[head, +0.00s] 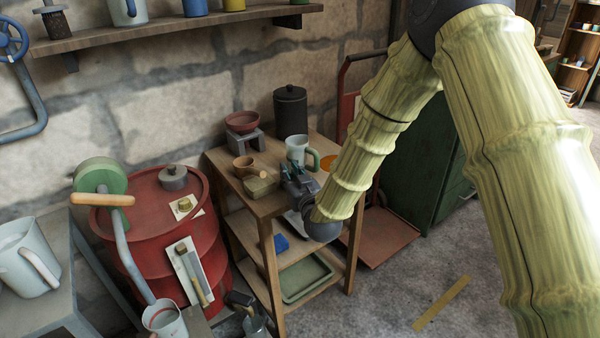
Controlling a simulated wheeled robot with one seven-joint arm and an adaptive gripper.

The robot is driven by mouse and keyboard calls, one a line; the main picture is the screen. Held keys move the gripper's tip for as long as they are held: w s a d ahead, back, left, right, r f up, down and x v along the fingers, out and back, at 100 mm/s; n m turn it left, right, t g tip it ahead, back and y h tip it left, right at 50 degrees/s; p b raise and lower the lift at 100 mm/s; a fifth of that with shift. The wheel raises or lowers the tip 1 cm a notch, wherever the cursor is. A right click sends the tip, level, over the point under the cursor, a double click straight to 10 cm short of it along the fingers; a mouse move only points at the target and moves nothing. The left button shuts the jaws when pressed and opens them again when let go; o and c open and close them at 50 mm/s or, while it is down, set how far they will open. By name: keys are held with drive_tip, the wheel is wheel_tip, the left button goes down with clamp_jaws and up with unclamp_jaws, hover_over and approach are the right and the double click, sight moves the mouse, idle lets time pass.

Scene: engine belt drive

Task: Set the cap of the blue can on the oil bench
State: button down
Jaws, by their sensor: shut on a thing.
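My gripper (294,170) is over the front right of a wooden bench (264,206), just in front of a pale mug with a green handle (297,148). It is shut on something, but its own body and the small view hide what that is. No cap of a blue can shows clearly. A blue container (195,7) stands on the wall shelf, cut off by the top edge; I cannot tell if it is the blue can. A small blue thing (281,243) lies on the bench's middle shelf.
On the bench stand a black lidded canister (290,110), a red bowl (242,122) on a grey stand, a wooden cup (244,167) and a small box (261,184). A red drum (150,218) is left of it. A green cabinet (410,160) is right.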

drive_tip(key=shift+r, duration=0.1)
drive_tip(key=shift+f, duration=0.25)
drive_tip(key=c, duration=1.6)
unclamp_jaws()
drive_tip(key=shift+r, duration=0.1)
drive_tip(key=shift+r, duration=0.15)
drive_tip(key=shift+s, duration=0.15)
drive_tip(key=v, duration=1.1)
drive_tip(key=shift+s+d, duration=0.2)
drive_tip(key=shift+s, duration=0.15)
